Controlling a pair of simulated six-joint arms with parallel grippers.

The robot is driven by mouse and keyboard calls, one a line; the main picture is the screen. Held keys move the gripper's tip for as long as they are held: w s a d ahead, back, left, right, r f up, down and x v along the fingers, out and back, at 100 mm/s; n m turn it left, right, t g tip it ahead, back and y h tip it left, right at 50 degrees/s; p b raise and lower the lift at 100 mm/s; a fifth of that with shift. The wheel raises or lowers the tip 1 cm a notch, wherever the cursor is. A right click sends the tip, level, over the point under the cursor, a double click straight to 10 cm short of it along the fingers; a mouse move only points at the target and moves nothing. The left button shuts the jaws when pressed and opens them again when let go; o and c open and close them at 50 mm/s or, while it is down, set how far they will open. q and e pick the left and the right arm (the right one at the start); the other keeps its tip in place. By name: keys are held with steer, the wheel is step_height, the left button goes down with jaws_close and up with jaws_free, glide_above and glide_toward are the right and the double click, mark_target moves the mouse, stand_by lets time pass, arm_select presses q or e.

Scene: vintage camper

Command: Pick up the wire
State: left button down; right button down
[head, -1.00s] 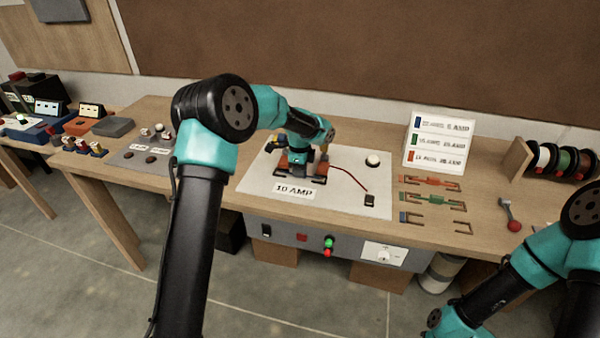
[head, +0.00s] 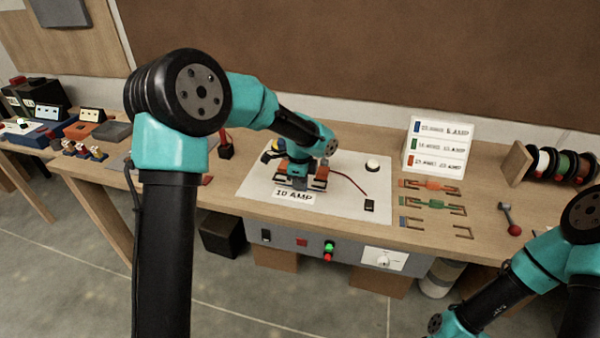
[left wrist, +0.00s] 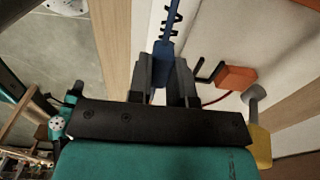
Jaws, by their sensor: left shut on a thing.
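My left gripper (head: 300,180) is low over the white panel (head: 345,205), behind the 10 AMP label. It is shut on a blue wire piece (left wrist: 166,50), which stands out beyond the fingertips in the left wrist view. In the head view the held piece is largely hidden by the gripper. An orange block (left wrist: 237,77) with a dark bracket lies beside the gripper. An orange wire piece (head: 434,185) and a green one (head: 436,200) lie on the bench at the right. The holder ends (head: 410,222) with a blue mark hold no piece. My right gripper is out of view.
A red lead runs to a black block (head: 369,205) on the panel. A white round button (head: 372,165) stands behind it. The colour chart (head: 438,148) and wire spools (head: 560,162) stand at the back right. A red-knobbed lever (head: 513,230) is at the right.

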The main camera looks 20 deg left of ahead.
arm_select(q)
steer(key=s+d, duration=0.1)
steer(key=s, duration=0.3)
steer(key=s+d, duration=0.1)
steer(key=s, duration=0.2)
steer(key=shift+d+r, duration=0.3)
steer(key=shift+r, duration=0.05)
steer(key=shift+w, duration=0.1)
stand_by(0.8)
